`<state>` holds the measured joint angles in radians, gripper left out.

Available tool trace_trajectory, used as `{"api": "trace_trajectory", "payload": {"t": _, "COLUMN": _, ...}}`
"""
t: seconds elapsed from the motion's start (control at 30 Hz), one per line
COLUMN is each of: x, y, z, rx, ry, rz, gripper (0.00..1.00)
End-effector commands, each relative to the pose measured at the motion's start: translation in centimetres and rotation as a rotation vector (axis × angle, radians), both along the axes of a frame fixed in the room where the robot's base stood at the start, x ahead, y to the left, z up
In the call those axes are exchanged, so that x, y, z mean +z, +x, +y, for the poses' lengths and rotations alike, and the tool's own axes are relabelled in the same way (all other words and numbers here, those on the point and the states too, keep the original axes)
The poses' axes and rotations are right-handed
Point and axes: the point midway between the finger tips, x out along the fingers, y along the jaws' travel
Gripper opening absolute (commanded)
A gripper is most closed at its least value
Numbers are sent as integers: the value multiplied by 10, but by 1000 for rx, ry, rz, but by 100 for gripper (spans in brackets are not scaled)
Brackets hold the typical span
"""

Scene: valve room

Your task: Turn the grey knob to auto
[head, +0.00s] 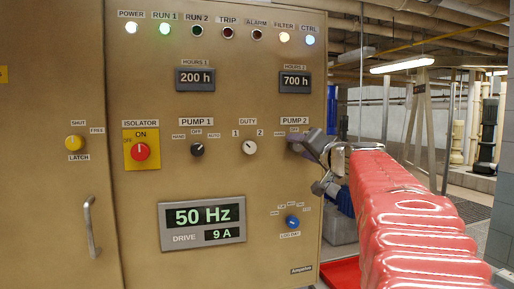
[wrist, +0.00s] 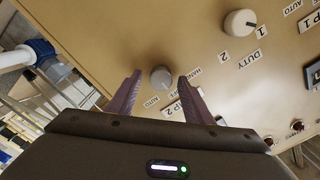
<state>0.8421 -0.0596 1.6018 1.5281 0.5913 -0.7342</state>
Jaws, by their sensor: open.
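The grey knob (wrist: 160,80) sits on the panel under the PUMP 2 label, between my two fingertips in the wrist view. HAND and AUTO labels show beside it; I cannot tell which way its pointer faces. My gripper (wrist: 160,74) is open, with one finger on each side of the knob and a visible gap to each. In the head view my gripper (head: 302,146) is at the PUMP 2 spot on the cabinet's right side and hides the knob and its AUTO label.
The white DUTY knob (head: 249,147), the dark PUMP 1 knob (head: 197,149) and the red isolator (head: 139,152) are to the left. A blue knob (head: 292,222) is below. The drive display (head: 202,222) is lower left. A red tray (head: 341,273) is on the floor.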

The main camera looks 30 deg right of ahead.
Motion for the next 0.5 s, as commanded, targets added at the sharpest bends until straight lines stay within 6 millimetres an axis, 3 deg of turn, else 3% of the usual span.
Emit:
{"api": "trace_trajectory", "payload": {"t": 0.27, "x": 0, "y": 1, "z": 0, "rx": 1, "ry": 0, "rz": -1, "gripper": 46}}
{"api": "trace_trajectory", "payload": {"t": 0.5, "x": 0, "y": 1, "z": 0, "rx": 1, "ry": 0, "rz": 0, "gripper": 31}}
